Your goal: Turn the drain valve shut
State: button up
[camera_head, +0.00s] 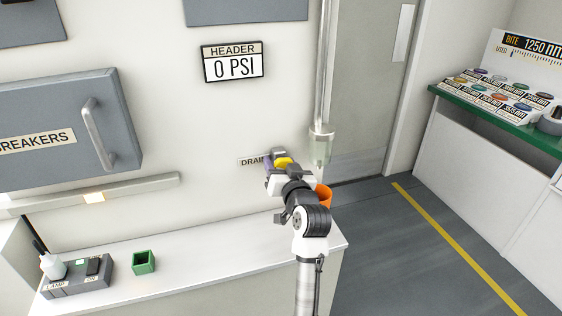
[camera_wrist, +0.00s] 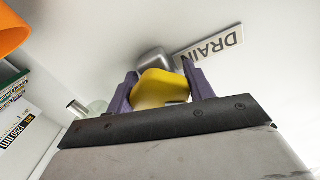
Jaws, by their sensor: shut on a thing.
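The drain valve has a yellow handle (camera_head: 284,162), on the wall beside the DRAIN label (camera_head: 249,160). In the wrist view the yellow handle (camera_wrist: 160,90) sits between the two purple fingers of my gripper (camera_wrist: 162,80), with a grey metal valve body (camera_wrist: 154,60) behind it. In the head view my gripper (camera_head: 277,166) is at the handle, and my arm hides much of the valve. My gripper is shut on the yellow handle. The DRAIN label (camera_wrist: 216,47) shows upside down in the wrist view. I cannot tell how far the valve is turned.
A clear bowl (camera_head: 319,148) on a vertical pipe hangs just right of the valve. An orange cup-like thing (camera_head: 325,194) is partly behind my arm. A white counter (camera_head: 215,255) below holds a green box (camera_head: 144,262) and a grey lamp box (camera_head: 77,280). The header display (camera_head: 233,63) reads 0 PSI.

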jog(key=o, duration=0.9)
jog(key=shift+o, duration=0.2)
jog(key=b+v, duration=0.3)
jog(key=v, duration=1)
jog(key=shift+s+b, duration=0.35)
jog(key=shift+b, duration=0.05)
jog(key=shift+d, duration=0.15)
